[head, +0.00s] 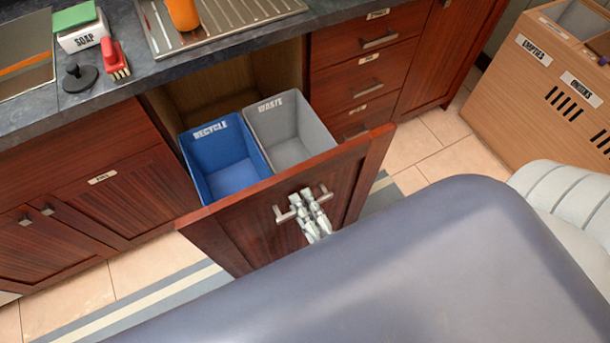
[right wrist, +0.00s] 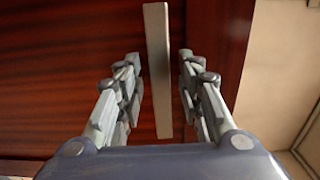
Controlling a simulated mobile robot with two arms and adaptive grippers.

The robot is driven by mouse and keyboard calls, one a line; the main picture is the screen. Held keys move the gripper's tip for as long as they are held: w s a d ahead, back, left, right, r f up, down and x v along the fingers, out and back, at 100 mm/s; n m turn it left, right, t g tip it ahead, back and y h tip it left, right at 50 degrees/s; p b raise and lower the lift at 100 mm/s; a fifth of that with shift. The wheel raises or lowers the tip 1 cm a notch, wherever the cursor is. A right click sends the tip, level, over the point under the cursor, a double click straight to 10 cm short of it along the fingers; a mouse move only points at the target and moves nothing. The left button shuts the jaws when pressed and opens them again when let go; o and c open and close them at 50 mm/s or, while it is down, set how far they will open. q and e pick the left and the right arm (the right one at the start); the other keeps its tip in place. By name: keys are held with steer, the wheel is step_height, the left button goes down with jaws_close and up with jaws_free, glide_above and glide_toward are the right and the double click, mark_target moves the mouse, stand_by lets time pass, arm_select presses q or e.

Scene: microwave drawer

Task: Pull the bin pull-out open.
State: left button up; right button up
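The bin pull-out (head: 290,225) has a dark red wooden front and stands well out from the cabinet. Behind its front sit a blue bin (head: 222,157) marked RECYCLE and a grey bin (head: 290,130) marked WASTE. Its bar handle (head: 284,216) is on the outer face. My right gripper (head: 305,203) is at this handle. My left gripper is not in view.
The counter (head: 120,100) above holds a soap box (head: 83,38), a red brush (head: 114,60) and a drainer (head: 215,25). Closed drawers (head: 365,70) stand right of the opening. A wooden crate unit (head: 540,85) stands at right. A striped rug (head: 150,305) lies on the tiles.

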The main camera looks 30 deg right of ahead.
steer(key=s, duration=1.2)
steer(key=shift+d, duration=0.2)
